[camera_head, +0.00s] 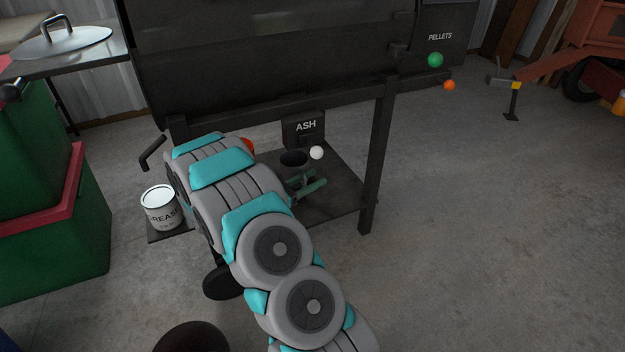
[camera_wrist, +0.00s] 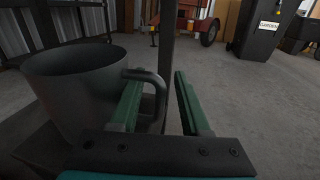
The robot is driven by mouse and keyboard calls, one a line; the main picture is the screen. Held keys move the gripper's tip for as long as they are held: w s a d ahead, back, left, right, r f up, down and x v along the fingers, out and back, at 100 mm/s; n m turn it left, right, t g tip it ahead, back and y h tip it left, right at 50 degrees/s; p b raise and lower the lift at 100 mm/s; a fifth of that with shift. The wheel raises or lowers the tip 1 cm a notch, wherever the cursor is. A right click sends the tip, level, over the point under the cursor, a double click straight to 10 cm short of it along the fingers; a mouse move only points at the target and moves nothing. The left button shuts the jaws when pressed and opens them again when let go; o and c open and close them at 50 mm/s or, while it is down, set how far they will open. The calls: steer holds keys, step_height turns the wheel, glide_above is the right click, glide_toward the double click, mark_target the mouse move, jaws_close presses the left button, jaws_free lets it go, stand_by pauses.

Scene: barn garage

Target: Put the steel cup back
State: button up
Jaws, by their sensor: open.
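The steel cup (camera_wrist: 78,88) is a dark grey mug standing upright at the left of the wrist view, its handle (camera_wrist: 158,82) pointing right. In the head view the cup (camera_head: 293,160) is on the grill's lower shelf (camera_head: 342,185), in front of the ASH box, partly hidden by my gripper. My gripper (camera_head: 312,188) is open beside the cup, with two green fingers. In the wrist view the gripper (camera_wrist: 160,100) has the outer part of the handle showing between its fingers, close to the left finger. I cannot tell whether they touch.
The ASH box (camera_head: 305,128) stands behind the cup, and a grill leg (camera_head: 377,155) rises at right. A white ball (camera_head: 316,152) shows beside the cup. A GREASE bucket (camera_head: 160,210) is left of my arm. Open floor (camera_head: 480,230) lies to the right.

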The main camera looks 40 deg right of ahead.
steer(key=a, duration=0.7)
steer(key=shift+a, duration=0.4)
